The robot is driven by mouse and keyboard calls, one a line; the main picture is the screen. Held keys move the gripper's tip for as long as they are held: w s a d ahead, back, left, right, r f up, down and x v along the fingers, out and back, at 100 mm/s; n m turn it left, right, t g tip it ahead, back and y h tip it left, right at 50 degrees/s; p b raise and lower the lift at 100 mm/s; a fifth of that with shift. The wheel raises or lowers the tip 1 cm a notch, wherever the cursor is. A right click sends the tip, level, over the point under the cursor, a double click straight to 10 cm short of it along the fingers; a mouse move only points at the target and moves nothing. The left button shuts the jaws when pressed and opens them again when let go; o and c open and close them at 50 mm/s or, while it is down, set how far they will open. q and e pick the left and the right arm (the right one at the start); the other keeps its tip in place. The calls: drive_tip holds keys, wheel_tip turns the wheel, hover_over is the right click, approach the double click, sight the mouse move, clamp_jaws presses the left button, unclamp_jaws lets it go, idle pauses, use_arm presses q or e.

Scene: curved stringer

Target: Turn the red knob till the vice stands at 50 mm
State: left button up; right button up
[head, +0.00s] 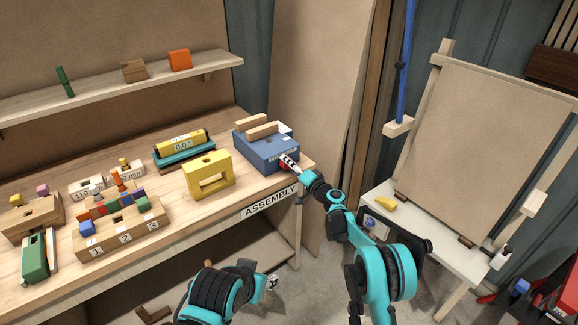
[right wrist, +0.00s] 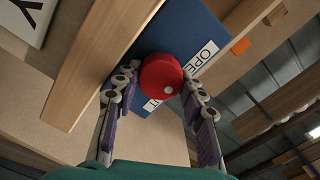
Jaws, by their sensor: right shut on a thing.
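The blue vice (head: 262,152) stands at the right end of the workbench, with two pale wooden jaws (head: 262,130) on top and a gap between them. I cannot read any opening figure on it. The round red knob (right wrist: 160,76) with a white dot sits on the blue front face, beside a partly hidden white label starting "OPE". My right gripper (right wrist: 159,79) is shut on the knob, one finger on each side; the head view mostly hides the knob behind this gripper (head: 288,162). My left gripper (head: 272,283) is low in front of the bench, away from the vice; its fingers are too small to judge.
A yellow block with an opening (head: 208,176) and a teal-and-yellow gauge reading 0.0 (head: 182,146) stand left of the vice. Numbered wooden blocks (head: 122,232) are further left. A white side table (head: 410,222) and easel board (head: 480,150) stand right.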

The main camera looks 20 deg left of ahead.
drive_tip(key=m, duration=0.4)
drive_tip(key=shift+f+m, duration=0.1)
drive_tip(key=shift+m, duration=0.2)
drive_tip(key=shift+m+b, duration=0.3)
drive_tip(key=shift+m, duration=1.6)
drive_tip(key=o, duration=1.2)
drive_tip(key=shift+c, duration=0.2)
drive_tip(key=shift+d+f, duration=0.1)
drive_tip(key=v, duration=0.8)
